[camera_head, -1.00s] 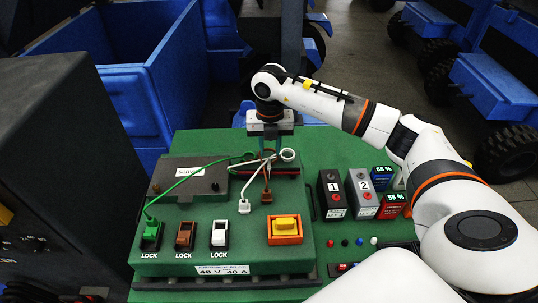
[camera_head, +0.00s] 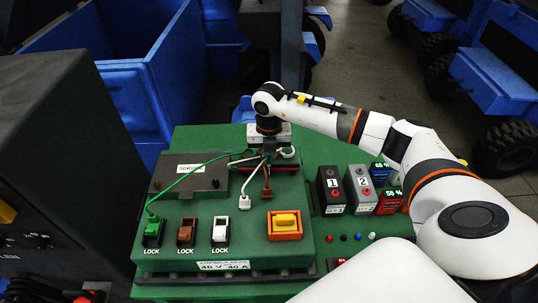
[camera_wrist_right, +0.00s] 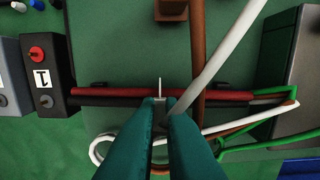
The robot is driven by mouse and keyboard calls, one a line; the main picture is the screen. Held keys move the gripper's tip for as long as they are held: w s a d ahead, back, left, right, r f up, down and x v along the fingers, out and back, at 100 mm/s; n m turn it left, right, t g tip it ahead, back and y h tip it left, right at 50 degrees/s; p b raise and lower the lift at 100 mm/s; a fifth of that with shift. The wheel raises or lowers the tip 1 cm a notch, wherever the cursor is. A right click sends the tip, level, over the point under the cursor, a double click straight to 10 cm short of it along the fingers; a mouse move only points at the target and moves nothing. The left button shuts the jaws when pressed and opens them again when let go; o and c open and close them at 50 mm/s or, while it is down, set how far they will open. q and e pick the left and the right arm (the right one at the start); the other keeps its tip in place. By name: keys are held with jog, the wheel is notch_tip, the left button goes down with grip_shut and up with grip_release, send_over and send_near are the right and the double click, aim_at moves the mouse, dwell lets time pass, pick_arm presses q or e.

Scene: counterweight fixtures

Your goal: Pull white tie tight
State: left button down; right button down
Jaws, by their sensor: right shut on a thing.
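My right gripper (camera_wrist_right: 160,112) is shut on the thin white tie (camera_wrist_right: 159,88), whose end sticks up between the teal fingertips. The fingers are over the red and black cables (camera_wrist_right: 105,91), and the rest of the tie is hidden behind them. In the head view my right gripper (camera_head: 268,150) is at the back of the green panel, above the cable bundle; the tie cannot be made out there. My left gripper is not in view.
A white cable (camera_wrist_right: 225,58) and a brown cable (camera_wrist_right: 197,50) run close beside the fingers. Green, brown and white LOCK connectors (camera_head: 186,232) and an orange-yellow switch (camera_head: 285,225) sit on the panel. Batteries 1 (camera_head: 331,190) and 2 (camera_head: 360,190) stand to the right.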

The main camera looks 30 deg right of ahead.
jog(key=shift+r+p, duration=0.3)
jog(key=shift+r, duration=1)
jog(key=c, duration=1.5)
grip_release()
jog(key=shift+c, duration=0.2)
notch_tip(320, 180, up, 12)
jog(key=b, duration=0.3)
